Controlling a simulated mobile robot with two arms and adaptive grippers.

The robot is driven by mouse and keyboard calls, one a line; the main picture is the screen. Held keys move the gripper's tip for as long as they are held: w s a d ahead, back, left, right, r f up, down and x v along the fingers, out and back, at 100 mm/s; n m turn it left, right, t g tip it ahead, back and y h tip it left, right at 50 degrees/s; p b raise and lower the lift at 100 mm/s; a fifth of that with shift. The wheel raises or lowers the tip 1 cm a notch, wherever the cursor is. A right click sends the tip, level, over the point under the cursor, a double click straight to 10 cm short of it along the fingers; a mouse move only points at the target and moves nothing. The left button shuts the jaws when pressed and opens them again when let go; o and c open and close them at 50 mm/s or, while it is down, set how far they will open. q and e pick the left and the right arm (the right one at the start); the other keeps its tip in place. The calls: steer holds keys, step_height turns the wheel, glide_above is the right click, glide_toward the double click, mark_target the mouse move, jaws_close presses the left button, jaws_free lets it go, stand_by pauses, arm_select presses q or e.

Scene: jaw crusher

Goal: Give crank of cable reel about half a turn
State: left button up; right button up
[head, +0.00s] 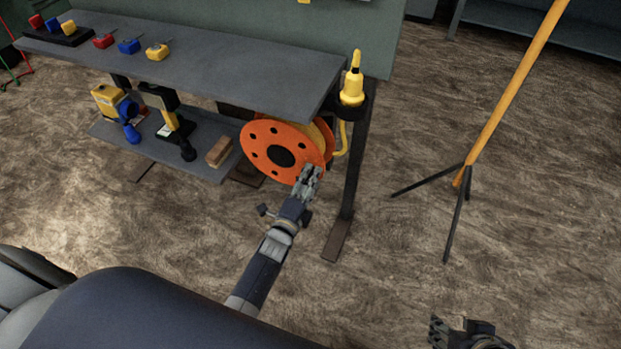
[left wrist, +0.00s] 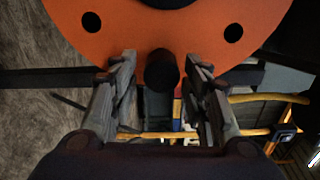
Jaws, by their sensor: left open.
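The cable reel (head: 262,140) hangs under the bench's right end, with an orange disc, dark holes and a black hub. My left gripper (head: 309,176) is at the disc's lower right edge. In the left wrist view the orange disc (left wrist: 205,30) fills the top. The black crank knob (left wrist: 162,70) points toward the camera between the open fingers of my left gripper (left wrist: 161,72), with gaps on both sides. In the head view the knob is hidden by the gripper. My right gripper (head: 438,332) is partly in view at the bottom edge, away from the reel.
The grey workbench (head: 230,70) is above the reel, its leg (head: 354,165) close right of my left gripper. A yellow tool (head: 353,85) sits in a holder there. Tools and a brown block (head: 219,152) lie on the lower shelf. A yellow pole on a tripod (head: 505,95) stands right.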

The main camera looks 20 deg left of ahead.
arm_select(q)
steer(key=s, duration=1.1)
steer(key=shift+s+a, duration=0.15)
steer(key=shift+s, duration=0.15)
